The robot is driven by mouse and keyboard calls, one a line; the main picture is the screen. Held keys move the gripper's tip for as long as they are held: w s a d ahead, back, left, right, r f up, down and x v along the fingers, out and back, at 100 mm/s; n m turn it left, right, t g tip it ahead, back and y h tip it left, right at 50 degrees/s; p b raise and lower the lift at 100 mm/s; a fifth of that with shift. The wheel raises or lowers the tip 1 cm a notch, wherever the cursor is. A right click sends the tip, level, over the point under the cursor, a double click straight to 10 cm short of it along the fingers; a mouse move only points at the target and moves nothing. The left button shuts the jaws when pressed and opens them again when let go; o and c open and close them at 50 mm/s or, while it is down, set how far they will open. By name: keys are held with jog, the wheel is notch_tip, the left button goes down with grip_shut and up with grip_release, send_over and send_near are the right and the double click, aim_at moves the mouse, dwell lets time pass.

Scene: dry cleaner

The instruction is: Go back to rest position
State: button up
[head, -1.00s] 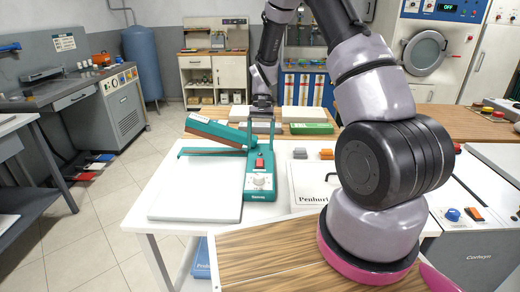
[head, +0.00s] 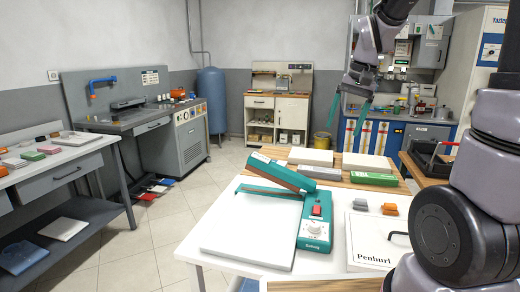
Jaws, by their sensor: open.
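My gripper (head: 351,117) is in the upper right of the head view, raised in the air above the back of the white table. Its two green fingers are spread apart, with nothing between them. A green sealing device (head: 314,222) with a red switch and a dial stands on the white table (head: 225,196). Its long green arm (head: 275,173) is tilted up, hinged at the device's body. My gripper is above and behind this device, clear of it.
A box marked Penhurl (head: 375,240), grey and orange blocks (head: 389,209) and a green box (head: 373,179) lie near my arm. A grey workbench (head: 60,172) stands at left. Tiled floor (head: 165,225) is free between bench and table. A blue tank (head: 213,95) stands behind.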

jog(key=s+d+r+t, duration=0.1)
jog(key=s+r+t, duration=0.1)
jog(key=s+r, duration=0.2)
jog(key=s+r+t, duration=0.3)
jog(key=s+r, duration=0.2)
jog(key=s, duration=0.5)
jog(key=shift+s+d, duration=0.15)
jog(key=shift+d, duration=0.2)
dwell(0.9)
